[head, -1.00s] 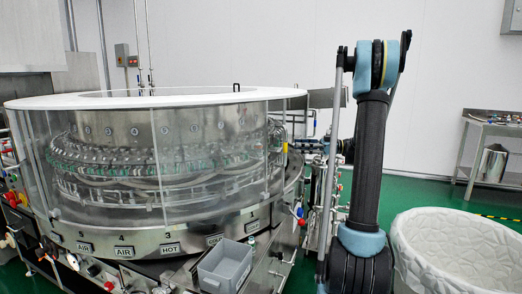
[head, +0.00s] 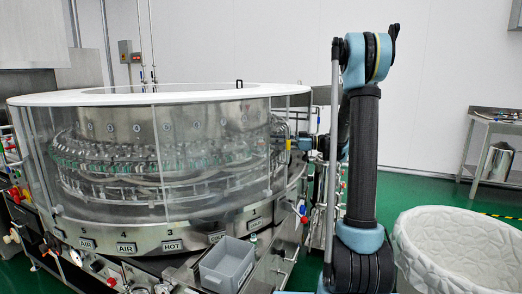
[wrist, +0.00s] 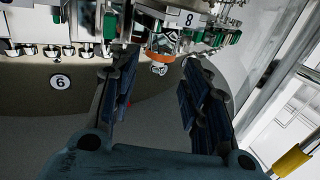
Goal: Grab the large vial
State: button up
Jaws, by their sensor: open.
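In the wrist view my gripper (wrist: 160,78) is open, with a dark ribbed finger on each side and a gap between them. Beyond the gap, near the fingertips, is a small clear and whitish rounded piece (wrist: 159,69) under an orange ring (wrist: 160,58). It may be the end of a vial, but I cannot tell for certain. It is not held. It sits below a metal holder with a label reading 8 (wrist: 189,19). In the head view the gripper is hidden; my arm stands at the right of the washer. No large vial can be made out clearly there.
The round washer (head: 165,97) has clear walls and rows of holders inside. In the wrist view, metal holders with green parts (wrist: 108,22) line the top. A metal frame with a yellow band (wrist: 292,160) is at right.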

jog(key=shift+w+a+r, duration=0.1)
jog(key=shift+w+a, duration=0.05)
jog(key=shift+a, duration=2.5)
jog(key=c, duration=0.7)
